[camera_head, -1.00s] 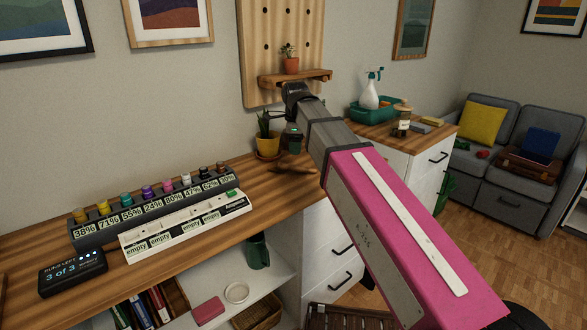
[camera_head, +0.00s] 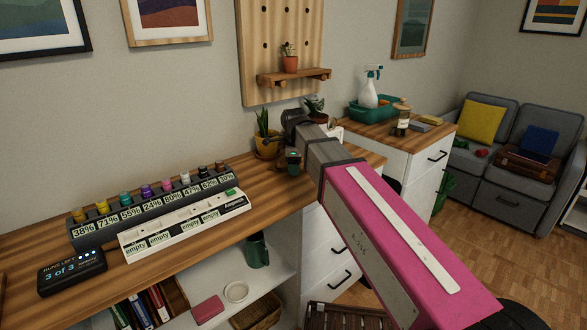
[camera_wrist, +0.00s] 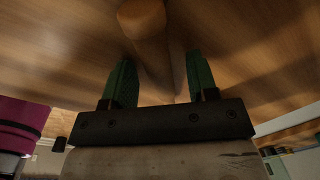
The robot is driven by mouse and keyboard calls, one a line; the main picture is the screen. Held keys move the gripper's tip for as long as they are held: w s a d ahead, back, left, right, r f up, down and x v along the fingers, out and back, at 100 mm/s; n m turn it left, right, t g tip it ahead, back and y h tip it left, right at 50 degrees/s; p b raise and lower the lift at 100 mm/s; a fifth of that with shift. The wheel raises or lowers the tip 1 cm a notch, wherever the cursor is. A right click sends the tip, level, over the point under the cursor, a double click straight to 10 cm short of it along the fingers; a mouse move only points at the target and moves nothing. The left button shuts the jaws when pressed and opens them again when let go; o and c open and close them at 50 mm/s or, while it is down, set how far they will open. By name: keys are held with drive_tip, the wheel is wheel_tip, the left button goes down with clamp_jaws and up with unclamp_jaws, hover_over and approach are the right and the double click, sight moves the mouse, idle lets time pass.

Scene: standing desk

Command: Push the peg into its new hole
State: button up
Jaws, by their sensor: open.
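My gripper (camera_head: 293,160) is low over the desk's right end, beside the yellow plant pot, partly hidden by its own wrist. In the wrist view its two green fingers (camera_wrist: 160,82) stand apart, open. A round-ended wooden peg (camera_wrist: 142,18) shows ahead of them, its shaft running back into the gap between the fingers. I cannot tell whether they touch it. A wooden surface fills the view behind it. The pegboard (camera_head: 252,50) hangs on the wall with several dark holes. A small shelf (camera_head: 294,76) on it carries a potted plant.
The yellow pot (camera_head: 266,146) stands close left of my gripper. A dark battery rack (camera_head: 84,234) and white charger strip (camera_head: 130,253) lie on the desk, with a small display (camera_head: 72,271) reading "3 of 3". Another plant (camera_head: 315,105) is behind my arm. The desk's front middle is clear.

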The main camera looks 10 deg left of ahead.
clamp_jaws()
drive_tip(key=shift+r, duration=0.15)
